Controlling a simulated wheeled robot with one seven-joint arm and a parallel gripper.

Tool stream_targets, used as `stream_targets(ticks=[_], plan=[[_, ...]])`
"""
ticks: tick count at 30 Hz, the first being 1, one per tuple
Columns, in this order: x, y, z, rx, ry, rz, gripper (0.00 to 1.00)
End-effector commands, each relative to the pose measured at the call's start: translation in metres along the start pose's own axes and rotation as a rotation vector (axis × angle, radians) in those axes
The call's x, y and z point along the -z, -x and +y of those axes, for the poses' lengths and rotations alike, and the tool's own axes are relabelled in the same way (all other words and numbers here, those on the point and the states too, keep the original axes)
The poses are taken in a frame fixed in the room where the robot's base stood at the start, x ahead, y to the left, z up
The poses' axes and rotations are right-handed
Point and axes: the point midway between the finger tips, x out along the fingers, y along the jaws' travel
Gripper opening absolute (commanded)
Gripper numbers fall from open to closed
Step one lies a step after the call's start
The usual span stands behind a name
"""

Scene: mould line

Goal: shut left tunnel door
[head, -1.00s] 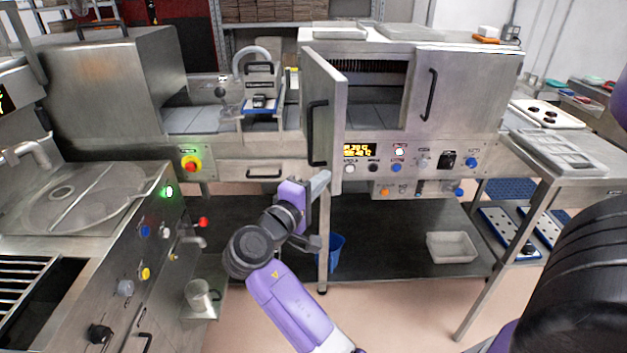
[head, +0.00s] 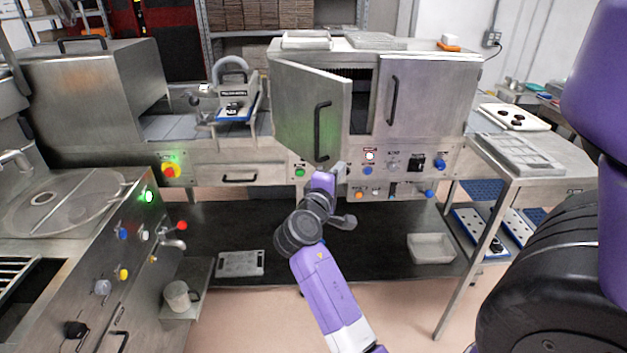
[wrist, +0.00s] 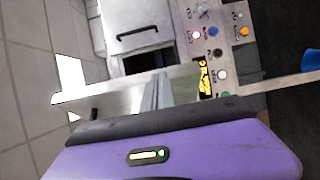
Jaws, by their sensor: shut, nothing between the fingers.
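The left tunnel door (head: 300,112) is a steel panel with a black vertical handle (head: 322,130). It stands partly open, hinged at its left, with a dark gap between its free edge and the shut right door (head: 415,105). My gripper (head: 341,169) is shut and empty, at the door's lower free corner below the handle. In the wrist view, my gripper's grey fingers (wrist: 157,88) lie against or very near the pale door panel (wrist: 112,102). I cannot tell whether they touch. The dark opening (wrist: 144,62) and the right door (wrist: 135,18) show beyond.
A control panel with coloured knobs (head: 393,165) runs below the doors, close to my gripper. A side table (head: 520,160) with a tray stands right. A counter with a round lid (head: 62,200) stands at the left. A white bin (head: 432,248) sits on the lower shelf.

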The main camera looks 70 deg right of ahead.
Motion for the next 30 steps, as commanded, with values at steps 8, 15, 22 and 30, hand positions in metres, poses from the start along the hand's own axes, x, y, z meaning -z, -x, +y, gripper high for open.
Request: stream_targets(ticks=[8, 15, 22, 30], plan=[[-0.047, -0.091, 0.002, 0.0, -0.002, -0.015, 0.0], [-0.065, -0.171, -0.001, 0.0, -0.005, -0.014, 0.0], [-0.066, -0.232, -0.003, -0.001, -0.004, -0.011, 0.0], [-0.06, -0.277, -0.003, 0.0, -0.001, -0.009, 0.0]])
